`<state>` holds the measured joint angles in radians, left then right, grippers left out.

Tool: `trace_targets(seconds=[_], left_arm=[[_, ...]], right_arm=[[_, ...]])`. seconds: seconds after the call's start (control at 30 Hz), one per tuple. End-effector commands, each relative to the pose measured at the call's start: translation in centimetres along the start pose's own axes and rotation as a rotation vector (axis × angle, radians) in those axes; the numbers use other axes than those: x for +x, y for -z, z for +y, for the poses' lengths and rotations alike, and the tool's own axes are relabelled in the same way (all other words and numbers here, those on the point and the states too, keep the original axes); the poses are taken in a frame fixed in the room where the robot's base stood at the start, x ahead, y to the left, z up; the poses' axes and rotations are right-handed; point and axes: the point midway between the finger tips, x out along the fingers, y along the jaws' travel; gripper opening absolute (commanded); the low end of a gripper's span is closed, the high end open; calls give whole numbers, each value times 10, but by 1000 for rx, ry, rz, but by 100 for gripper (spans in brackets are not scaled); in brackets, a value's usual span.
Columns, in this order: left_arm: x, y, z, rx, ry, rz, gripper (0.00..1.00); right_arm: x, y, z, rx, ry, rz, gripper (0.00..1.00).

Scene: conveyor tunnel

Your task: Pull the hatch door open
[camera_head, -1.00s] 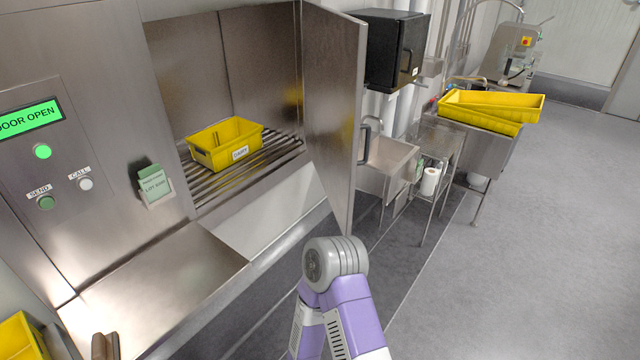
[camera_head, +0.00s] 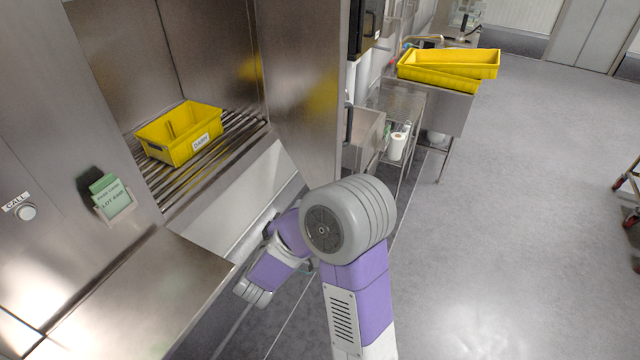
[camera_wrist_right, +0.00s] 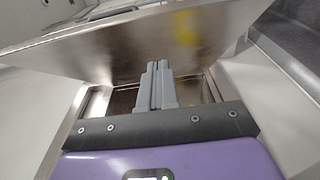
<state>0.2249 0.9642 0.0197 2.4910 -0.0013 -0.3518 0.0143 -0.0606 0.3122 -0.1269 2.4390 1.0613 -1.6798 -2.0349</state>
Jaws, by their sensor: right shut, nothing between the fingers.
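The steel hatch door (camera_head: 305,90) stands swung open at the right side of the hatch, its inner face toward me. A handle (camera_head: 349,122) shows at its outer edge. Behind my arm the door's lower part is hidden. In the right wrist view a steel panel with a yellow reflection (camera_wrist_right: 150,45), apparently the door's inner face, fills the upper part. My right gripper (camera_wrist_right: 157,68) is shut and empty, pointing toward that panel; contact cannot be told. In the head view my right arm covers the lower middle, and its fingers are not clear. My left gripper is not in view.
A yellow bin (camera_head: 180,133) sits on rollers (camera_head: 235,140) inside the hatch. A card holder (camera_head: 113,200) is on the wall beside it, above a steel ledge (camera_head: 130,290). Right of the door are a sink, a steel cart and yellow trays (camera_head: 450,65). The right floor is open.

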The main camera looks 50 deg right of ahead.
Motion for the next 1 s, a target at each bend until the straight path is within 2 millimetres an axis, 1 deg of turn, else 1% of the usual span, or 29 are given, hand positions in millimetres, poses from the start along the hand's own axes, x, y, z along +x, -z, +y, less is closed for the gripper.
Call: trace_targets(seconds=[0.17, 0.5, 0.57, 0.6, 0.8, 1.0], left_arm=[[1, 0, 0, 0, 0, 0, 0], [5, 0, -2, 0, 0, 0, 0], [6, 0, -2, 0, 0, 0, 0], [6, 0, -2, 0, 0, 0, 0], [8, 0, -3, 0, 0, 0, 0], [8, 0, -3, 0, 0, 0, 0]], right_arm=[[20, -2, 0, -4, -3, -11, 0], [92, -2, 0, -3, -3, -9, 0], [103, -2, 0, -4, -4, -7, 0], [107, -9, 0, -4, -2, -8, 0], [123, -25, 0, -3, -2, -5, 0], [127, -29, 0, -3, -1, -2, 0]])
